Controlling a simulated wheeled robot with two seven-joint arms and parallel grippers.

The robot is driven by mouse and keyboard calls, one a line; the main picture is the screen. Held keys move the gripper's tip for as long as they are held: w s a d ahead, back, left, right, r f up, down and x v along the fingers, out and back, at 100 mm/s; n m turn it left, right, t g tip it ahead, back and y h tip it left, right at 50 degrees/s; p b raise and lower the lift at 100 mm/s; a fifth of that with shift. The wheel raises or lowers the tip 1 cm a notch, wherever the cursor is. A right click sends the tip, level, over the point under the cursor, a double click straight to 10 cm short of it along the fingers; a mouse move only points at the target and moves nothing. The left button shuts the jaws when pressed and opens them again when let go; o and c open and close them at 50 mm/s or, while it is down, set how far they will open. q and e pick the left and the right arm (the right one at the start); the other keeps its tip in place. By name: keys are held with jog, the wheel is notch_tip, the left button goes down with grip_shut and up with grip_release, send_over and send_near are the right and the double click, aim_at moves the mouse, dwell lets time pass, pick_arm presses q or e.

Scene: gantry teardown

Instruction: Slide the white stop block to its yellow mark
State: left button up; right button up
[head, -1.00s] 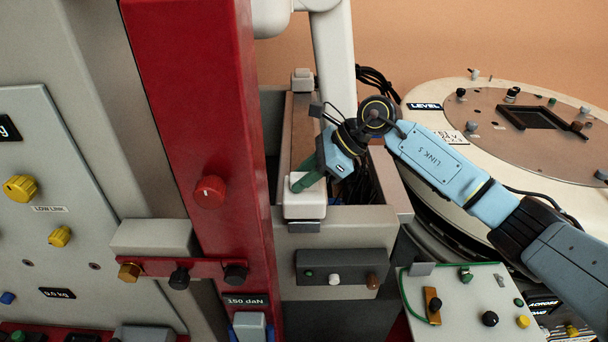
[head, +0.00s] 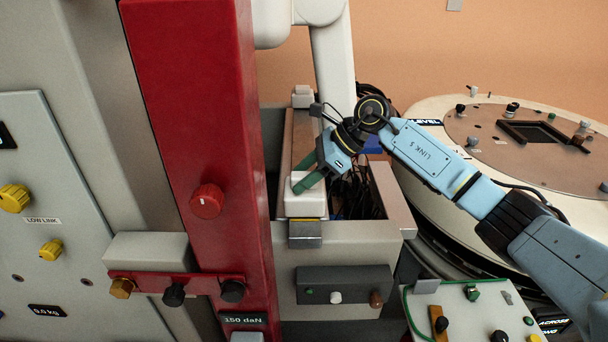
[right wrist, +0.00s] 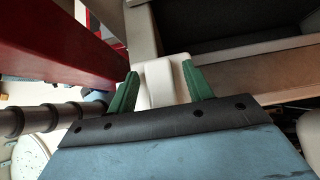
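The white stop block (head: 306,205) sits on the brown rail (head: 301,130) at the near end of the grey housing. My right gripper (head: 308,172) reaches it from the upper right, with one green finger on each side of its raised grip. In the right wrist view, the white block (right wrist: 158,78) sits between the green fingers (right wrist: 160,88), which appear closed on it, though contact is hard to see. A thin yellow line (head: 309,219) shows at the block's near edge, above a grey plate. My left gripper is out of view.
The red column (head: 200,130) stands close on the left. An open compartment with dark cables (head: 356,195) lies right of the rail. A small pale block (head: 302,96) stands at the rail's far end. A round white table (head: 440,115) is at the right.

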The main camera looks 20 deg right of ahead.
jog(key=v, duration=1.3)
jog(key=shift+b, duration=0.35)
jog(key=shift+d, duration=0.1)
